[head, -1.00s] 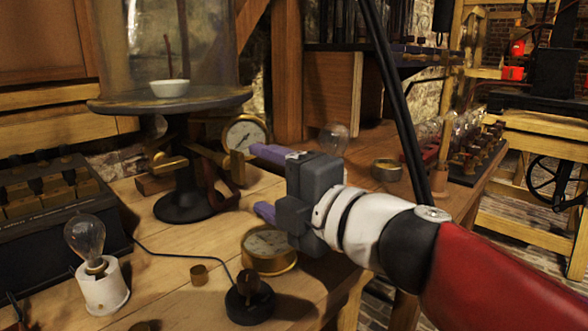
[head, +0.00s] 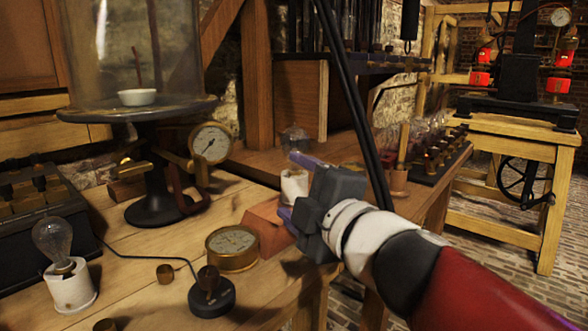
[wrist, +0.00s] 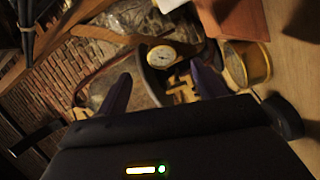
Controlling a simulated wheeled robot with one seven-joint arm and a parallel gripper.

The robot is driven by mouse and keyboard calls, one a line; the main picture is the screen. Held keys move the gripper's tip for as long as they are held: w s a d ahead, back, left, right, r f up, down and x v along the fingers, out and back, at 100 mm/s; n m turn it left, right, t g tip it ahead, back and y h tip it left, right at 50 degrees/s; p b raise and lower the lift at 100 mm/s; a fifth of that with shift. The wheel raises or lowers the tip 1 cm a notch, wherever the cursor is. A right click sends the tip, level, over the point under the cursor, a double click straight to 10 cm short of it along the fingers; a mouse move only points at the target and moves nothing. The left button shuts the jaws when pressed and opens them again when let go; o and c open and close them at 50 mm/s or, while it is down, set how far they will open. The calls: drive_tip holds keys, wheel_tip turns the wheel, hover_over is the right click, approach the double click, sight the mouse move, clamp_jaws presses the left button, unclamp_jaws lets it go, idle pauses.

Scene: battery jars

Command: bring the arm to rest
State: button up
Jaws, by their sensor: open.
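My gripper (head: 292,188) is at the middle right of the head view, over the right part of the wooden bench. Its two purple fingers are apart with nothing held between them. The grey gripper body hides part of one finger in the head view. A white cylindrical holder (head: 293,184) shows between the fingers, behind them; I cannot tell the gap. In the wrist view my gripper (wrist: 162,86) also shows its fingers spread, with no object gripped.
A brass dial gauge (head: 232,248) and a reddish-brown block (head: 264,228) stand close left of my gripper. A white-based bulb (head: 70,284) and black knob stand (head: 211,297) are nearer. A glass bell jar (head: 137,55) stands at back left. Floor (head: 480,260) shows right of the bench.

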drive_tip(key=s+d+f+m+g+h, duration=0.1)
drive_tip(key=d+f+m+g+h, duration=0.1)
drive_tip(key=d+f+m+h, duration=1)
drive_tip(key=s+d+f+m+g+y, duration=0.2)
drive_tip(key=s+f+m+g, duration=0.5)
drive_tip(key=s+f, duration=0.5)
drive_tip(key=shift+s+d+f+m+g+y, duration=0.25)
drive_tip(key=shift+d+m+g+y, duration=0.2)
drive_tip(key=shift+m, duration=0.65)
